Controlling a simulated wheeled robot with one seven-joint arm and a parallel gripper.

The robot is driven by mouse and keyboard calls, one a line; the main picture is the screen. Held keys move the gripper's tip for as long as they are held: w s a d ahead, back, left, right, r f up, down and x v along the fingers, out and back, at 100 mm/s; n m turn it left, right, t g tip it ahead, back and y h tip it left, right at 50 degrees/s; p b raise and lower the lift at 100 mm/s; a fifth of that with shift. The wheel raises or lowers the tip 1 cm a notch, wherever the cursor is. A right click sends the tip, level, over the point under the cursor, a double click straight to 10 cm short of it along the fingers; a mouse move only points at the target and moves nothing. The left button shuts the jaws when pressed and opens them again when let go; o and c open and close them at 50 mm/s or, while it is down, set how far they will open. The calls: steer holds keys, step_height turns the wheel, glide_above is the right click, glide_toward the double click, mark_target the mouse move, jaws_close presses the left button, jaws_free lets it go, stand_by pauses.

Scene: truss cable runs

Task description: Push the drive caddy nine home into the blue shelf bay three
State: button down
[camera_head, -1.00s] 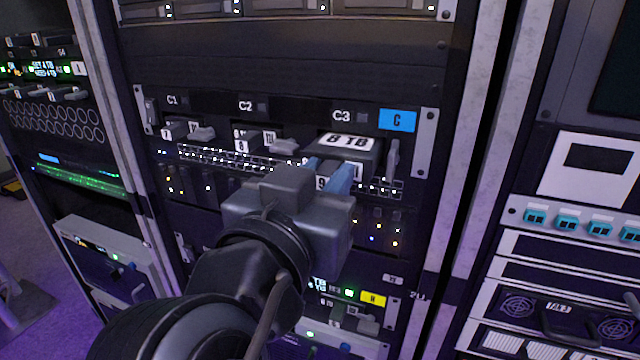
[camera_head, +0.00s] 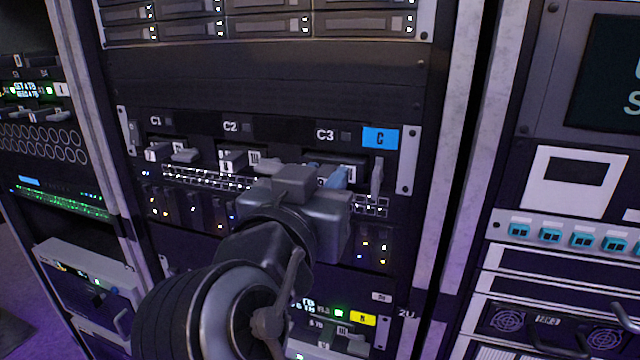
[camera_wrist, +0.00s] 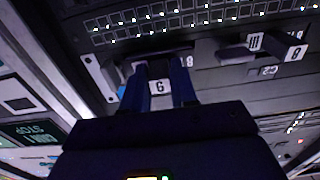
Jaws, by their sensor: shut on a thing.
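The drive caddy nine (camera_head: 351,171) sits in bay C3 of the blue-tagged shelf (camera_head: 408,160), mostly inside the slot. Its number label faces out between my fingers in the wrist view (camera_wrist: 160,87), where a sliver of its 8 TB top label also shows. My gripper (camera_head: 327,173) is shut on the caddy's front, one blue finger on each side. A grey lever (camera_head: 377,176) stands out at the right of the bay. My wrist hides the lower front of the caddy, and its depth against the bay edge is hard to tell.
Bays C1 and C2 to the left hold caddies (camera_head: 233,160) with grey levers protruding. A perforated strip (camera_head: 205,178) runs below them. A yellow-tagged unit (camera_head: 362,319) sits lower down. Rack posts (camera_head: 450,150) stand to the right.

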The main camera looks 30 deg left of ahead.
steer(key=shift+x, duration=0.8)
steer(key=c, duration=0.8)
jaws_free()
steer(key=shift+s, duration=0.1)
steer(key=b+v, duration=0.1)
steer(key=v, duration=0.6)
steer(key=shift+s, duration=0.3)
steer(key=shift+d, duration=0.1)
